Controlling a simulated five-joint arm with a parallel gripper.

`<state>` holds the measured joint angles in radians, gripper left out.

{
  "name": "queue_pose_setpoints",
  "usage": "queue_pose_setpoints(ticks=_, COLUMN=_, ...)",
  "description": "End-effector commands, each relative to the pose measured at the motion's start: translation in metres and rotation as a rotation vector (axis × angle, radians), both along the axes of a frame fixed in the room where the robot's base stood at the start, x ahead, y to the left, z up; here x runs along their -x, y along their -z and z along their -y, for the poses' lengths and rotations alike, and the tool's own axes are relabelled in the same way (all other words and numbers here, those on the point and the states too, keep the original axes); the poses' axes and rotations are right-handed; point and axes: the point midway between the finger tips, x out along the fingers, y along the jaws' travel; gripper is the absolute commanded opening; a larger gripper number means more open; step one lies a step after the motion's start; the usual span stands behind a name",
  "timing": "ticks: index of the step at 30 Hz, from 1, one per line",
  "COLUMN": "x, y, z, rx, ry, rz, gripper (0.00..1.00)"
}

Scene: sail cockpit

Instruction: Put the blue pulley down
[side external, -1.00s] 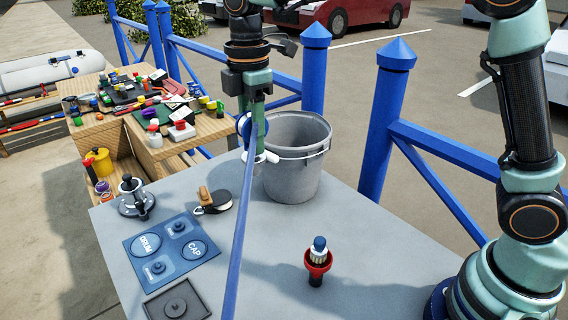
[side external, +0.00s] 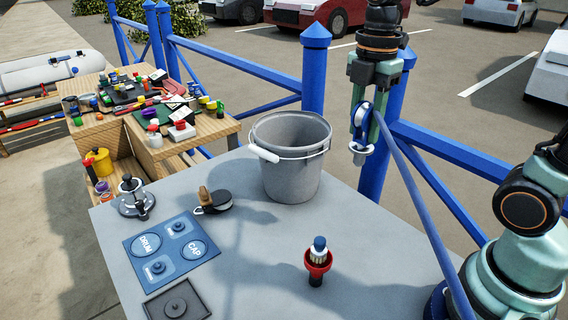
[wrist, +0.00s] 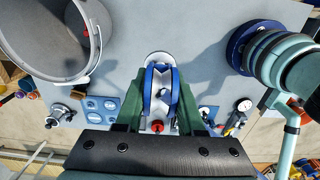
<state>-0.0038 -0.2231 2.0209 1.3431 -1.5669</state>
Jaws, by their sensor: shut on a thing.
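The blue pulley (side external: 362,115) is between the jaws of my gripper (side external: 361,125), held in the air to the right of the grey bucket and above the grey table (side external: 258,240). It has blue cheeks and a pale metal end that points down. In the wrist view the blue pulley (wrist: 161,90) sits between the two green fingers of my gripper (wrist: 160,100), which is shut on it. A blue railing runs behind and below it in the side view.
A grey bucket (side external: 292,160) stands at the table's back. A red and blue item (side external: 318,262) stands at the front. A blue mat (side external: 172,250), a dark tray (side external: 178,304), a winch (side external: 134,198) and a black block (side external: 213,203) lie left. The table's middle is bare.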

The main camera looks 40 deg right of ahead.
Motion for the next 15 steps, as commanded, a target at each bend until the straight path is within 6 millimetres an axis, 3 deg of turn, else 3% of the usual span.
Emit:
queue_pose_setpoints(ticks=5, x=0.003, y=0.029, z=0.001, rx=0.000, ry=-0.001, rz=-0.006, gripper=0.00)
queue_pose_setpoints(ticks=15, x=0.003, y=0.112, z=0.001, rx=0.000, ry=-0.001, rz=-0.008, gripper=0.00)
